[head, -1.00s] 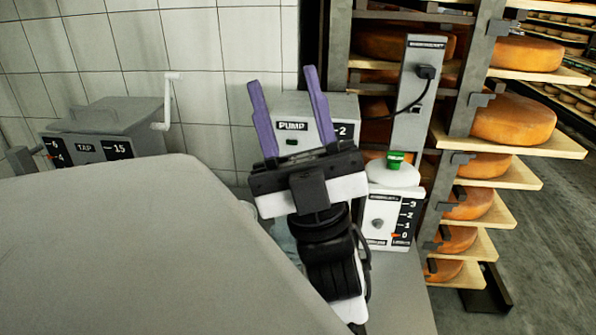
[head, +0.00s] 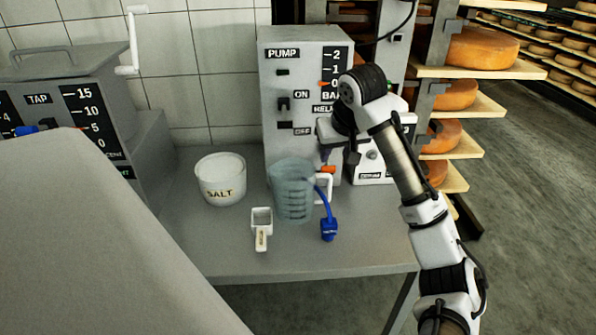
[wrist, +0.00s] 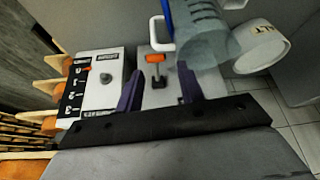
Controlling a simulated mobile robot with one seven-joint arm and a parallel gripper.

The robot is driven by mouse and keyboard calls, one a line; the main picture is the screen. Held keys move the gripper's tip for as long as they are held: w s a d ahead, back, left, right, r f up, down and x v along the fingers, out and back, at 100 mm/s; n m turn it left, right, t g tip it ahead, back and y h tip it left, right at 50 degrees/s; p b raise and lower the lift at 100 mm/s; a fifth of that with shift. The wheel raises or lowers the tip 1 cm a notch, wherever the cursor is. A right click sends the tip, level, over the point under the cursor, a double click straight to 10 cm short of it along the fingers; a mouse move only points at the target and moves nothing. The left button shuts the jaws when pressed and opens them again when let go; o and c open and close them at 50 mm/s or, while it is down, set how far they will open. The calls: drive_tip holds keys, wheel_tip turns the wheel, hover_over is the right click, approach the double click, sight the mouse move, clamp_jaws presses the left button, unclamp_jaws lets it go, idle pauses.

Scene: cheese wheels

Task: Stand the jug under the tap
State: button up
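The jug (head: 291,192), clear grey with dark marks and a white handle, stands upright on the bench in front of the pump box; it also shows in the wrist view (wrist: 205,42). The tap unit (head: 38,99), a grey lidded vat labelled TAP, stands at the far left; a blue part (head: 27,130) sits low on its front, and the near grey surface hides what is below. My gripper (head: 338,152) is beside the pump's front, above and right of the jug. In the wrist view its purple fingers (wrist: 158,72) are apart with nothing held between them.
The pump box (head: 283,65) stands behind the jug. A salt tub (head: 221,190), a small white scoop (head: 261,222) and a blue hose end (head: 329,229) are around the jug. The bench front (head: 300,257) is clear. Cheese shelves (head: 465,95) stand right.

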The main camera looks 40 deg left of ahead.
hover_over(330, 184)
drive_tip(key=s+d, duration=0.1)
drive_tip(key=d, duration=0.1)
wheel_tip(330, 184, down, 7)
drive_tip(key=shift+s+d+x, duration=0.1)
drive_tip(key=shift+x, duration=1.5)
drive_tip(key=shift+s+d+x, duration=0.1)
drive_tip(key=shift+d+x, duration=0.05)
drive_tip(key=shift+x, duration=1.45)
drive_tip(key=shift+f, duration=0.15)
drive_tip(key=shift+h, duration=0.3)
clamp_jaws()
